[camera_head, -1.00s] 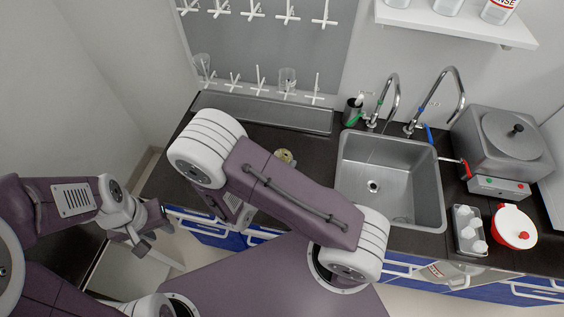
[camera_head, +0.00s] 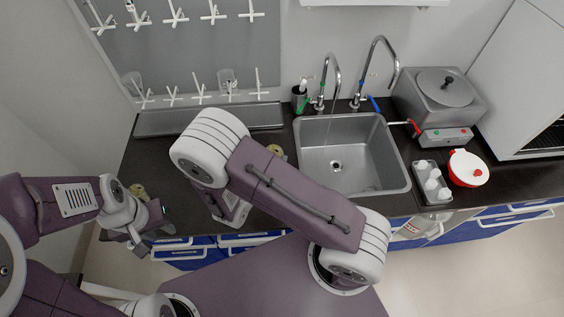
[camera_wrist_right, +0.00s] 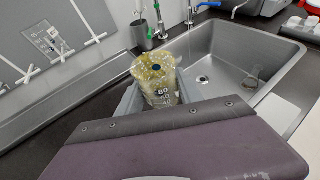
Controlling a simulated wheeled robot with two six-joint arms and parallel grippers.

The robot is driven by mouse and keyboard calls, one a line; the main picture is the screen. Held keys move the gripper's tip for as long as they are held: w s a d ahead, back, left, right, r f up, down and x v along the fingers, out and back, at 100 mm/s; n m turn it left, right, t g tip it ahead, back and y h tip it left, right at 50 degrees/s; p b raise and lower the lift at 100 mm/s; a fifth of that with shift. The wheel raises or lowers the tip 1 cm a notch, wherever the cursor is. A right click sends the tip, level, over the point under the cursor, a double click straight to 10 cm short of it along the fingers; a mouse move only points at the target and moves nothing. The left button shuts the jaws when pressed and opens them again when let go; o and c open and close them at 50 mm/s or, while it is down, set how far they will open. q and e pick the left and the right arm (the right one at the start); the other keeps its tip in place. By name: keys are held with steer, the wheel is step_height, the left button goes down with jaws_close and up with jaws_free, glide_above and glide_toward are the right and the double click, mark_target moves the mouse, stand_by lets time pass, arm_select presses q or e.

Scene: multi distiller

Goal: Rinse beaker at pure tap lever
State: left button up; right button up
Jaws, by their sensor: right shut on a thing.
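A beaker with yellowish residue and printed marks (camera_wrist_right: 158,82) is held upright between the fingers of my right gripper (camera_wrist_right: 157,100). In the head view only a bit of yellow, likely its rim (camera_head: 275,150), shows behind my right arm, which hides the right gripper. Two curved taps stand behind the sink (camera_head: 310,165), one with a green lever (camera_head: 303,105) and one with a blue lever (camera_head: 374,103). A thin pale line like water hangs below the green-levered tap. The beaker is left of the sink. My left gripper (camera_head: 152,238) is over the counter's front edge; its opening is unclear.
A grey pegboard (camera_head: 185,60) carries clear glassware, above a metal tray (camera_head: 160,123). A clear item (camera_wrist_right: 252,78) lies in the sink. Right of the sink are a bottle rack (camera_head: 420,170), a white-lidded red pot (camera_head: 468,168) and a metal bath (camera_head: 440,95). Another yellowish object (camera_head: 137,190) stands at left.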

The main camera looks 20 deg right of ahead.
steer(key=w+a+n+t+y+p, duration=0.1)
steer(key=w+a+p, duration=0.1)
steer(key=w, duration=0.4)
steer(key=w+d+f+p, duration=0.2)
steer(key=w+d+p, duration=0.3)
steer(key=d, duration=0.3)
steer(key=s+d+f+m+g+h+p, duration=0.1)
steer(key=s+d+m+g+h+p, duration=0.2)
steer(key=d, duration=0.6)
steer(key=s+d+f+m+g+p, duration=0.1)
steer(key=s+d+f+p, duration=0.15)
steer(key=s+d, duration=0.5)
steer(key=w+d+b, duration=0.4)
steer(key=w, duration=0.6)
steer(key=shift+w+r, duration=0.15)
steer(key=shift+r, duration=0.2)
steer(key=shift+b, duration=0.3)
